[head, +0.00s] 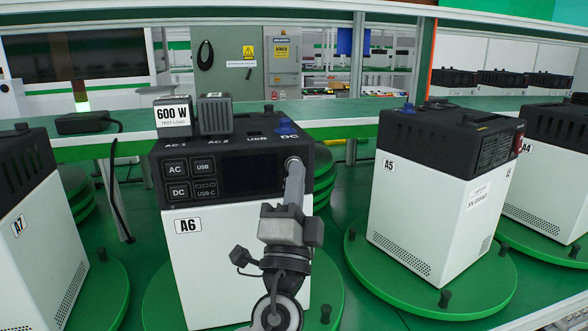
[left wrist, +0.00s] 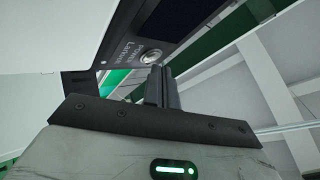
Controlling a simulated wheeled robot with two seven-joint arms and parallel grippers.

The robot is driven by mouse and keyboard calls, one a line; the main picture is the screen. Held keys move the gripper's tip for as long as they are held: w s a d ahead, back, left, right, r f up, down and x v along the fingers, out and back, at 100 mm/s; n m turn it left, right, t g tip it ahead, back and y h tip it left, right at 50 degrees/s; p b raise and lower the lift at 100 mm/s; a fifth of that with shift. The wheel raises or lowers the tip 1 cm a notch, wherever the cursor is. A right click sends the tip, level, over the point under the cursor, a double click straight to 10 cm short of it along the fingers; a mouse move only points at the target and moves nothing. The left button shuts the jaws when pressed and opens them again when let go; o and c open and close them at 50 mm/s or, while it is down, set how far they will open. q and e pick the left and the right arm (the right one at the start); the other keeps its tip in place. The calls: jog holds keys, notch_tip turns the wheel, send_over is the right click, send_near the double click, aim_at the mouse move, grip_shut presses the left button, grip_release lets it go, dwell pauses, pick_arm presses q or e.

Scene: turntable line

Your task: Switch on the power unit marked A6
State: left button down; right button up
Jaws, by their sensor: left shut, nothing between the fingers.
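The power unit marked A6 (head: 240,265) stands upright on a green turntable, white below with a black top. Its front panel has AC, USB, DC and USB-C marks and a dark, blank display (head: 250,174). A round metal button (head: 292,161) sits at the panel's right end. My left gripper (head: 294,170) is shut and empty, its fingertips at this button and partly covering it. In the left wrist view the fingertips (left wrist: 160,72) are close beside the button (left wrist: 151,56); I cannot tell whether they touch. My right gripper is not in view.
Unit A5 (head: 425,205) stands on its own turntable to the right, and unit A7 (head: 40,235) to the left. A 600 W test load (head: 173,117) and a grey ribbed block (head: 215,114) are at A6's top. A black cable hangs behind, left of A6.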

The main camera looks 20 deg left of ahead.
pick_arm(q)
jog(key=shift+w, duration=0.1)
jog(key=shift+w+a+b, duration=0.25)
jog(key=shift+b, duration=0.1)
dwell(0.6)
jog(key=shift+s+d, duration=0.45)
jog(key=shift+s, duration=0.15)
dwell(0.4)
jog(key=s+d, duration=0.2)
jog(key=s+b, duration=0.1)
jog(key=s, duration=0.1)
jog(key=shift+s+d, duration=0.1)
jog(key=shift+d, duration=0.3)
dwell(0.5)
